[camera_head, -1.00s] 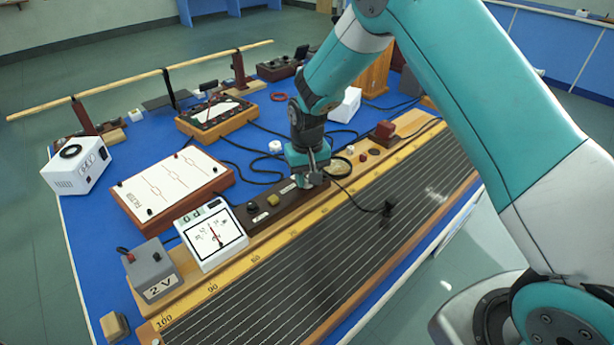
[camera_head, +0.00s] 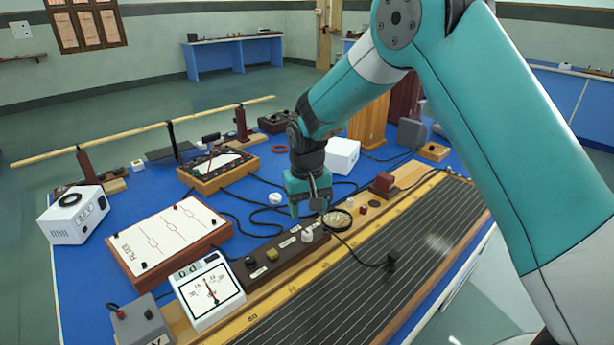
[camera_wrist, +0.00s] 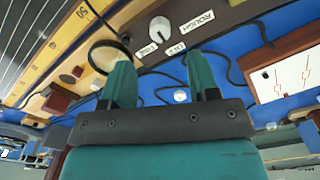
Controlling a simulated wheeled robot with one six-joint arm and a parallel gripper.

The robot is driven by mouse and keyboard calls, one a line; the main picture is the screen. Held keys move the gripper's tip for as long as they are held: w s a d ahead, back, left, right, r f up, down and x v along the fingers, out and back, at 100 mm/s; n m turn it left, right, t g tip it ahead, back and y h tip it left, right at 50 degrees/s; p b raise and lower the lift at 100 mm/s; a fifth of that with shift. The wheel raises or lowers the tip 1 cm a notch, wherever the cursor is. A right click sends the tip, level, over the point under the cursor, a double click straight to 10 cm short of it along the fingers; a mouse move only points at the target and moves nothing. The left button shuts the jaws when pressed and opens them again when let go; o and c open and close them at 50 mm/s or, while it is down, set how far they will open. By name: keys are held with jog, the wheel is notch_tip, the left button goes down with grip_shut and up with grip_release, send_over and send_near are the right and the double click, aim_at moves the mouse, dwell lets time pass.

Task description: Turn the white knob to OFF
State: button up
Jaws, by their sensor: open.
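The white knob (camera_head: 307,236) stands on a dark brown strip (camera_head: 283,254) near the middle of the bench. In the wrist view the knob (camera_wrist: 160,27) shows just beyond the fingertips, with small labels around it. One label reads ROUGH (camera_wrist: 195,22); two smaller ones seem to read OFF and FINE. A grey mark shows on the knob, but I cannot tell surely which label it points to. My gripper (camera_head: 309,212) is above the knob, apart from it. Its two teal fingers (camera_wrist: 159,60) are spread with nothing between them.
A black cable (camera_head: 365,252) and ring lie right of the knob. A white box (camera_head: 342,154) stands behind.

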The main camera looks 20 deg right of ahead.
aim_at(307, 233)
notch_tip(307, 233, up, 11)
jog(key=shift+f+b, duration=0.2)
jog(key=shift+b, duration=0.2)
jog(key=shift+s, duration=0.1)
